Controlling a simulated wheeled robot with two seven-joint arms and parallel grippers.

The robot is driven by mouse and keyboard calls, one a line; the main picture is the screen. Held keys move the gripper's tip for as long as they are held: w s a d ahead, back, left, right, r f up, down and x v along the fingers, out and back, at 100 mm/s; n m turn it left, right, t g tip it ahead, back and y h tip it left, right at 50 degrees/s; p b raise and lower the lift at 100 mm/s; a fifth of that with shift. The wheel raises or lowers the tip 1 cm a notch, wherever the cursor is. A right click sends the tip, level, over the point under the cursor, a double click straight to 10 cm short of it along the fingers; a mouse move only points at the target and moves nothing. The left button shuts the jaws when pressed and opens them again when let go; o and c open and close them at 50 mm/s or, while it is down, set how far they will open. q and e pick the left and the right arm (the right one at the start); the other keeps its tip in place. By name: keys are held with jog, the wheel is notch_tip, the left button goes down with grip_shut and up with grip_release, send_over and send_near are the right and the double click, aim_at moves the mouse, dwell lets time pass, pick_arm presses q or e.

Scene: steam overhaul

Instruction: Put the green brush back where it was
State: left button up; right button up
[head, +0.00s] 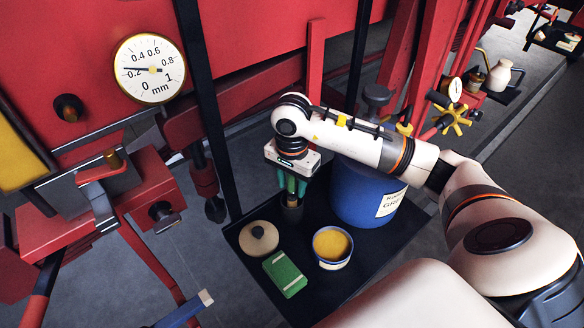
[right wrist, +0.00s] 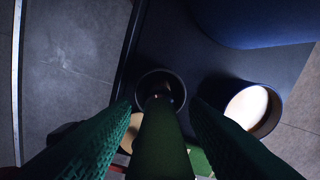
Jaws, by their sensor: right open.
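The green brush (right wrist: 160,145) stands with its lower end in a dark round cup (right wrist: 163,84), seen from above in the right wrist view. In the head view the cup (head: 292,213) stands on a black tray (head: 313,294), beside the blue drum. My right gripper (head: 291,192) points down just above the cup. Its two green fingers are open, one on each side of the brush handle, with gaps visible in the right wrist view. In the head view the fingers largely hide the brush. My left gripper is not in view.
On the tray are a blue grease drum (head: 357,198), an open tin of yellow grease (head: 332,246), a round beige lid (head: 258,238) and a green box (head: 286,273). A dark upright post (head: 213,105) stands left of my gripper. A dial gauge (head: 149,69) is on the red machine.

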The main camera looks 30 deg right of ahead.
notch_tip(320, 180, up, 10)
jog(key=shift+f+b, duration=0.1)
jog(key=shift+b, duration=1)
jog(key=shift+r, duration=0.85)
jog(key=shift+f, duration=0.1)
